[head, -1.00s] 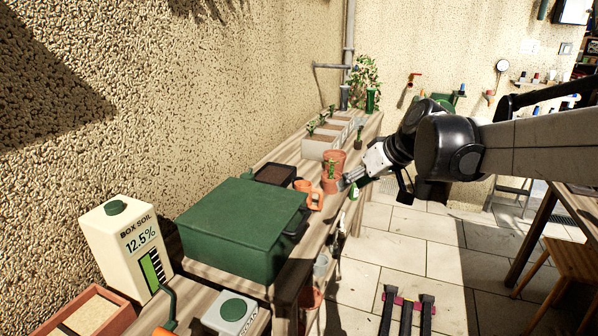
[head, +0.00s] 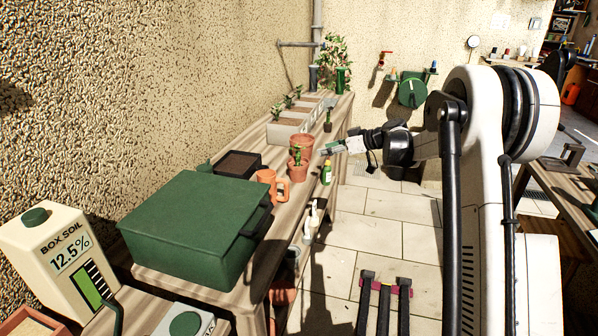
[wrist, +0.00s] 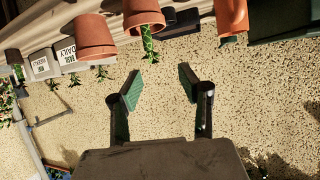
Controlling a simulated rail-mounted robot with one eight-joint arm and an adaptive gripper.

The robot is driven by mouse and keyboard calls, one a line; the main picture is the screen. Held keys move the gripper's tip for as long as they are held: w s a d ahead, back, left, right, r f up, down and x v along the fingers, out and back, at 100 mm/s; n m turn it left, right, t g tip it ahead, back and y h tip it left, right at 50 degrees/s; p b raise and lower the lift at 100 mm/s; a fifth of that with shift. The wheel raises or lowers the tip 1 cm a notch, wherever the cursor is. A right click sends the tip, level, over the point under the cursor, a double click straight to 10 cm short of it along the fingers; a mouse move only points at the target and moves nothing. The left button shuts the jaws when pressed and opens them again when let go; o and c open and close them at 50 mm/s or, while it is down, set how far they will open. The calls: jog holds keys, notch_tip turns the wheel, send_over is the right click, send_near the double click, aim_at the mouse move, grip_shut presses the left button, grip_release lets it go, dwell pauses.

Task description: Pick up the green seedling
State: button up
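A green seedling (head: 297,155) stands upright in a small terracotta pot (head: 298,172) on the wooden bench. In the wrist view, the seedling's patterned green stem (wrist: 148,45) and the small pot (wrist: 143,19) appear upside down at the top. My gripper (head: 324,150) is to the right of the seedling in the head view, apart from it. In the wrist view my gripper (wrist: 160,84) is open, with two dark green-padded fingers and nothing between them. The seedling is beyond the fingertips.
A larger terracotta pot (head: 301,145) stands behind the small one. An orange mug (head: 270,184), a dark soil tray (head: 238,163) and a large green box (head: 195,228) are nearer. White planters (head: 285,131) with several seedlings stand farther back. A green bottle (head: 326,173) is by the bench edge.

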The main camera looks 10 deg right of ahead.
aim_at(298, 156)
jog(key=x, duration=0.5)
jog(key=w+d+x, duration=0.1)
jog(key=x, duration=0.4)
jog(key=d+f+x, duration=0.1)
jog(key=x, duration=0.3)
jog(key=shift+w+a+f, duration=0.15)
jog(key=shift+w+a, duration=0.1)
jog(key=shift+w, duration=0.3)
grip_shut()
